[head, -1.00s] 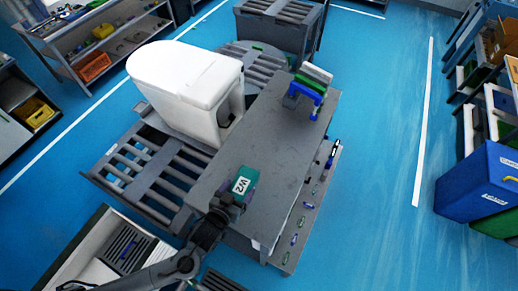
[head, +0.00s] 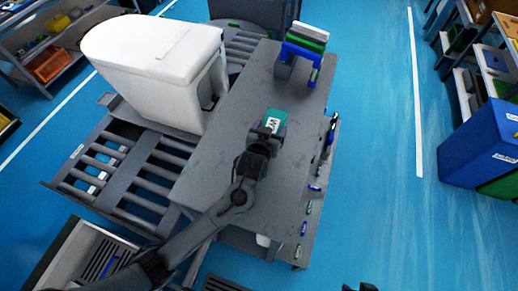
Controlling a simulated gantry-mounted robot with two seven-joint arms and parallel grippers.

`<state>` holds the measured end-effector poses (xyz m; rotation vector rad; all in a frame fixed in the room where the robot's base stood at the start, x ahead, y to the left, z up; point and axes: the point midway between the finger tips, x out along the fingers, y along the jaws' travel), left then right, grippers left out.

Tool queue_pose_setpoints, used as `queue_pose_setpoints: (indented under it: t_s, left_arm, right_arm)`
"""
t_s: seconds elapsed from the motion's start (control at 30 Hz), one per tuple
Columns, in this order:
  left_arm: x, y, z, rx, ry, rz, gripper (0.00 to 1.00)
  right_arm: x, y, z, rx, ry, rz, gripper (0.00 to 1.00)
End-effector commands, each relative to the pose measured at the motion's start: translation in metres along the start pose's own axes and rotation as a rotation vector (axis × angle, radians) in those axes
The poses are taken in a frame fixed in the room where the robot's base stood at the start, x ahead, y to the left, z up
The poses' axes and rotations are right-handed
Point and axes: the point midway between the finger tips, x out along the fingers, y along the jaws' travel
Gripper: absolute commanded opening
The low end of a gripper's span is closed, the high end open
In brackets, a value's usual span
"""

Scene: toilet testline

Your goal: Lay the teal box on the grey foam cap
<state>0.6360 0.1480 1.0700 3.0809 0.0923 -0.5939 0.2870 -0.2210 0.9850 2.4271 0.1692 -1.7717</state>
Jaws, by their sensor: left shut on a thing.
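The teal box (head: 276,117) has a white label with dark lettering and is over the middle of the grey table. My left gripper (head: 268,131) is shut on its near end. I cannot tell whether the box touches the table. A stack with a pale top (head: 308,32), a green layer and a blue frame (head: 303,52) stands at the table's far end. A grey piece (head: 284,69) shows beside the frame; I cannot tell whether it is the grey foam cap. Dark tips at the bottom edge (head: 360,287) look like my right gripper, mostly cut off.
The grey table (head: 225,155) is mostly clear. A white toilet (head: 160,65) stands left of it by a roller conveyor (head: 115,170). Small blue and green parts lie along a lower ledge (head: 312,205) on the right. A blue bin (head: 483,145) and shelves stand farther right.

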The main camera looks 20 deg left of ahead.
Motion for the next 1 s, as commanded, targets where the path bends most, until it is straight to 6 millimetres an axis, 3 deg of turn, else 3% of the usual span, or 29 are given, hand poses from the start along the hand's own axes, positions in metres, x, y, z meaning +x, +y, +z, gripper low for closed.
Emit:
queue_pose_setpoints:
  t_s: [0.03, 0.1, 0.37, 1.0]
  left_arm:
    - [0.011, 0.007, 0.006, -0.005, 0.004, 0.006, 0.38]
    - [0.019, 0.014, 0.004, -0.003, 0.002, 0.012, 0.38]
    - [0.029, 0.024, 0.001, 0.000, -0.004, 0.026, 0.38]
    - [-0.004, -0.059, 0.080, 0.003, -0.005, 0.026, 0.38]
  right_arm:
    - [0.020, -0.001, 0.006, 0.000, 0.001, -0.001, 0.43]
    - [0.030, -0.002, 0.009, 0.001, 0.001, -0.002, 0.43]
    - [0.045, -0.004, 0.014, 0.006, 0.003, -0.007, 0.43]
    - [0.044, -0.004, 0.013, 0.006, 0.004, -0.007, 0.43]
